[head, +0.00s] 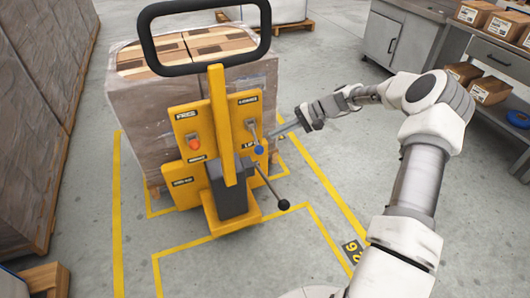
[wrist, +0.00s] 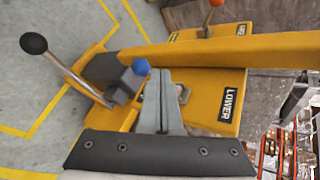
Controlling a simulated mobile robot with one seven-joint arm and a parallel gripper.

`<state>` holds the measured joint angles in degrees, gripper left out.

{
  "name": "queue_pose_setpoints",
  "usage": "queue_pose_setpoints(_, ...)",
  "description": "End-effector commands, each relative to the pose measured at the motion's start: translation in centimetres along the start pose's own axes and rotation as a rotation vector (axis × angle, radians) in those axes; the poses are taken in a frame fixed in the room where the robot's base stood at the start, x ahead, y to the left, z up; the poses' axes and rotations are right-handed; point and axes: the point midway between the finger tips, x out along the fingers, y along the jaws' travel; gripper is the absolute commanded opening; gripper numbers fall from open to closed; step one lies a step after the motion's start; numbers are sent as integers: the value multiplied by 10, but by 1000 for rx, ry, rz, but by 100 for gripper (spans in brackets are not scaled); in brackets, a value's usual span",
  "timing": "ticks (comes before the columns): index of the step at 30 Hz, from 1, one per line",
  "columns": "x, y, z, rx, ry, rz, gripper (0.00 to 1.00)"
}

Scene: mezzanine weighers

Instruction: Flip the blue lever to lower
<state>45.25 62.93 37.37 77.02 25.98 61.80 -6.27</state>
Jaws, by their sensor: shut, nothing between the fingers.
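The blue lever's round knob (head: 259,150) sits low on the right panel of a yellow pallet stacker. Its thin rod runs up to a small bracket on the panel. My gripper (head: 279,135) is shut and empty, just right of and slightly above the knob. In the wrist view, the shut fingertips of my gripper (wrist: 157,72) are right beside the blue knob (wrist: 141,66), which lies at their left. I cannot tell whether they touch. The fingers hide most of the rod in the wrist view. A LOWER label (wrist: 229,104) is on the panel there.
An orange knob (head: 194,145) is on the left panel. A black-knobbed lever (head: 284,205) sticks out low on the right. The black handle loop (head: 205,68) stands above. A wrapped pallet load (head: 130,100) is behind. Floor to the right is clear up to a metal bench (head: 395,40).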

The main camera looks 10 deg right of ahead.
Motion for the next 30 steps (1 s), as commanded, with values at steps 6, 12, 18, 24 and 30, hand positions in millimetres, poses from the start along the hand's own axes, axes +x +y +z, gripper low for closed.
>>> queue_pose_setpoints(6,2,48,-47,97,43,-191,0)
queue_pose_setpoints(12,-3,73,-70,148,76,-299,0)
queue_pose_setpoints(18,-6,80,-77,163,86,-332,0)
queue_pose_setpoints(24,-6,80,-77,163,86,-331,0)
queue_pose_setpoints(30,0,78,-77,163,84,-330,0)
